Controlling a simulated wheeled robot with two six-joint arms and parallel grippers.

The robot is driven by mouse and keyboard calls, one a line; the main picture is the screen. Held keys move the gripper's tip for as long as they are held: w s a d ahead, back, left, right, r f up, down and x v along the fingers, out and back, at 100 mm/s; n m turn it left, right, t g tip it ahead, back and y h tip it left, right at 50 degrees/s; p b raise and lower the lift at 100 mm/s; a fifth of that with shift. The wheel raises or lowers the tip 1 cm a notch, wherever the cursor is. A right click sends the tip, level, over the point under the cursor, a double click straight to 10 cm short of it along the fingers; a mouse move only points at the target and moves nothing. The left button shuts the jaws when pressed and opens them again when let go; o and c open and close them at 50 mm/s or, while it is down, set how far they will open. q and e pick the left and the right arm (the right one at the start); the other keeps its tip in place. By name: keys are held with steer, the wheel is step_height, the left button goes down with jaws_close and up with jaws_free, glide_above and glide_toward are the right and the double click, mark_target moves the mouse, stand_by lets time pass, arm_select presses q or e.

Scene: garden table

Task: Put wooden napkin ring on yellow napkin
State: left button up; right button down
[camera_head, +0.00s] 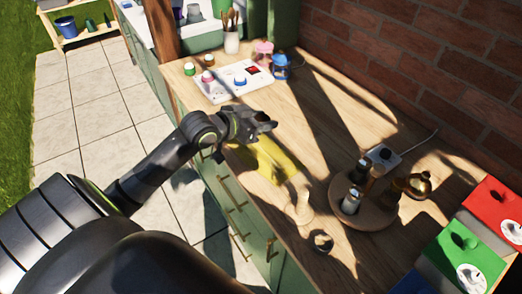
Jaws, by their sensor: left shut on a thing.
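The yellow napkin (272,160) lies flat on the wooden counter, partly in shadow. My left gripper (264,123) is above the counter at the napkin's far left end. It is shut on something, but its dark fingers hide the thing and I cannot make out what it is. I cannot pick out the wooden napkin ring with certainty. A small round ring-like item (320,241) stands on the counter near its front edge. My right gripper is out of view.
A round wooden tray (366,214) with bottles stands right of the napkin. A white board (228,83) with knobs, a pink jar (263,53) and a blue jar (280,67) are farther back. Green and red boxes (497,212) stand at the right. A brick wall (420,62) runs behind.

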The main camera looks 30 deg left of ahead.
arm_select(q)
glide_above(262, 152)
step_height(262, 152, down, 6)
steer(key=shift+r, duration=0.25)
step_height(262, 152, down, 4)
steer(key=shift+r, duration=0.1)
steer(key=shift+f+b, duration=0.7)
steer(key=shift+f, duration=0.05)
steer(key=o, duration=0.9)
steer(key=shift+s, duration=0.1)
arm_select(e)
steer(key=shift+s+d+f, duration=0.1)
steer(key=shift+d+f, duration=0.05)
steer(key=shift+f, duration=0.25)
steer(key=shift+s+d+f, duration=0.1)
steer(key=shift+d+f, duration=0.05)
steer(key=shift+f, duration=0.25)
